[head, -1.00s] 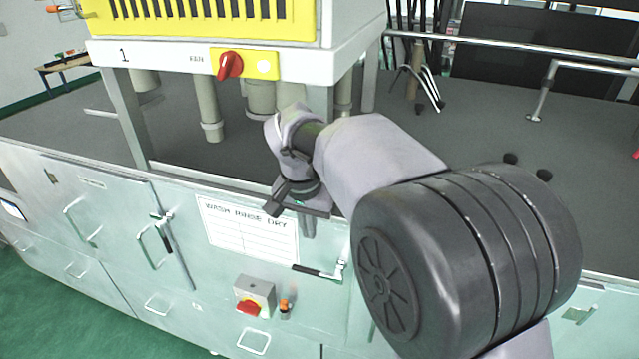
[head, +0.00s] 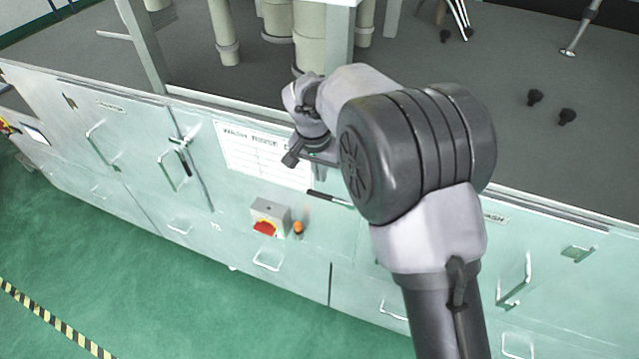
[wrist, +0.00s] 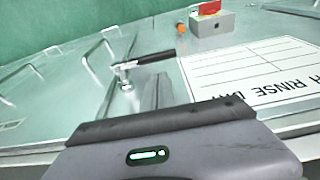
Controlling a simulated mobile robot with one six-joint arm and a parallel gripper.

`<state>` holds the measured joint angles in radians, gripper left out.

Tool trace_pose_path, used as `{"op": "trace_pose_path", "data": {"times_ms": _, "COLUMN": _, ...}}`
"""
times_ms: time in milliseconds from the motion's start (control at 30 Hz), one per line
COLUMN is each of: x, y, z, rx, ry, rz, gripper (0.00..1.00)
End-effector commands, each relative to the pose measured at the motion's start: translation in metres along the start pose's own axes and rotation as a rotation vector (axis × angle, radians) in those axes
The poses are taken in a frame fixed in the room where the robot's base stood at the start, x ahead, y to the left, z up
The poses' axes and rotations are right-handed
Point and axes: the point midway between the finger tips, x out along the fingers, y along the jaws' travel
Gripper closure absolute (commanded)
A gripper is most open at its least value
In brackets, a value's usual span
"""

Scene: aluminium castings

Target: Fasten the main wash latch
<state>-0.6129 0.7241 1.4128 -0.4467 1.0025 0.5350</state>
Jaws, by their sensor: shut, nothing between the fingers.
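The latch (head: 328,199) is a lever with a black grip on the pale green cabinet front, below the wash-rinse-dry chart. The grip lies about level and points left in the head view; its pivot end is hidden behind my arm. The wrist view, seen upside down, shows the black grip (wrist: 156,57) and its metal pivot beside a door edge. My gripper (head: 316,158) is shut and empty, above the latch in the head view and apart from it. Its fingers show only as a blurred grey shape (wrist: 167,92) in the wrist view.
A grey switch box (head: 270,217) with a red knob and an orange button (head: 298,228) project below the latch. Another black-handled latch (head: 186,165) hangs downward on the left. Door handles (head: 516,280) stick out. The green floor in front is clear.

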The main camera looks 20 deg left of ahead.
Motion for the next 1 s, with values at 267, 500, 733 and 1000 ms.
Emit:
{"op": "trace_pose_path", "data": {"times_ms": 267, "x": 0.034, "y": 0.001, "z": 0.014, "rx": 0.0, "ry": -0.001, "rz": 0.001, "gripper": 1.0}}
{"op": "trace_pose_path", "data": {"times_ms": 500, "x": 0.039, "y": 0.001, "z": 0.016, "rx": 0.0, "ry": 0.0, "rz": 0.0, "gripper": 1.0}}
{"op": "trace_pose_path", "data": {"times_ms": 733, "x": 0.039, "y": 0.001, "z": 0.016, "rx": -0.001, "ry": 0.0, "rz": 0.004, "gripper": 1.0}}
{"op": "trace_pose_path", "data": {"times_ms": 1000, "x": 0.042, "y": 0.001, "z": 0.024, "rx": -0.013, "ry": 0.0, "rz": 0.056, "gripper": 1.0}}
